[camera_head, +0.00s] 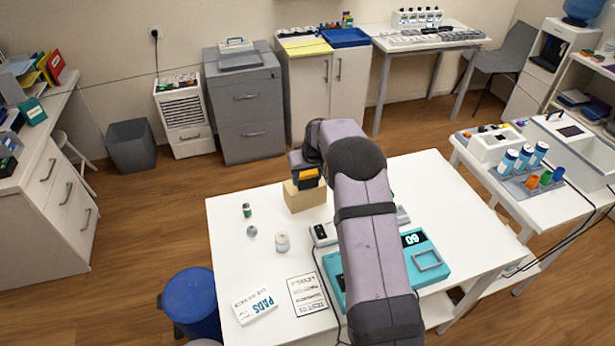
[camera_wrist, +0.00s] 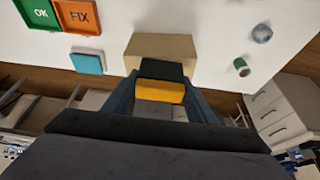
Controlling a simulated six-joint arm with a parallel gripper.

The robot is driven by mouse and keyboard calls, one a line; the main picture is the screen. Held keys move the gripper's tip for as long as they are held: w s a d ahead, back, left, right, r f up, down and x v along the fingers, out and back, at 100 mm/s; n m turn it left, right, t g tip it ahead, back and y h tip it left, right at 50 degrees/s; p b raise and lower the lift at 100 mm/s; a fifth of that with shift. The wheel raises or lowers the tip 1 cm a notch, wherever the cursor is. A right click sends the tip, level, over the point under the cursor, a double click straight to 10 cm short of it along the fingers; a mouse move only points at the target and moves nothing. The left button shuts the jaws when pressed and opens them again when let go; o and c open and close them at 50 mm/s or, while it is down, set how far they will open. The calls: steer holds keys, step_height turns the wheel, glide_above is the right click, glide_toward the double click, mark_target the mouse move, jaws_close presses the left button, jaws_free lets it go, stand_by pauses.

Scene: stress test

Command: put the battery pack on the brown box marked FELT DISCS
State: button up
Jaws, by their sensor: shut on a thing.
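The battery pack, black with an orange-yellow band, shows in the wrist view (camera_wrist: 162,92) between my fingers and in the head view (camera_head: 308,179). My gripper (camera_head: 305,172) is shut on it, with a finger on each side in the wrist view (camera_wrist: 162,97). The tan-brown box (camera_head: 303,200) stands at the far edge of the white table. It also shows in the wrist view (camera_wrist: 162,46), partly hidden behind the pack. The pack is at the box's top; I cannot tell whether they touch. No marking on the box is readable from here.
The white table (camera_head: 240,213) holds a small green-capped cylinder (camera_head: 247,210), a white jar (camera_head: 282,242), a PADS box (camera_head: 254,306), a printed card (camera_head: 308,294) and a teal scale (camera_head: 427,257). Green OK and orange FIX trays (camera_wrist: 77,16) lie beside the box in the wrist view.

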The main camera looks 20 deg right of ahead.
steer(key=shift+f, duration=0.55)
steer(key=shift+f, duration=0.15)
steer(key=o, duration=1.2)
steer(key=shift+r, duration=0.25)
steer(key=b+v, duration=0.3)
steer(key=v, duration=0.8)
steer(key=shift+s+r, duration=0.25)
steer(key=shift+r, duration=0.1)
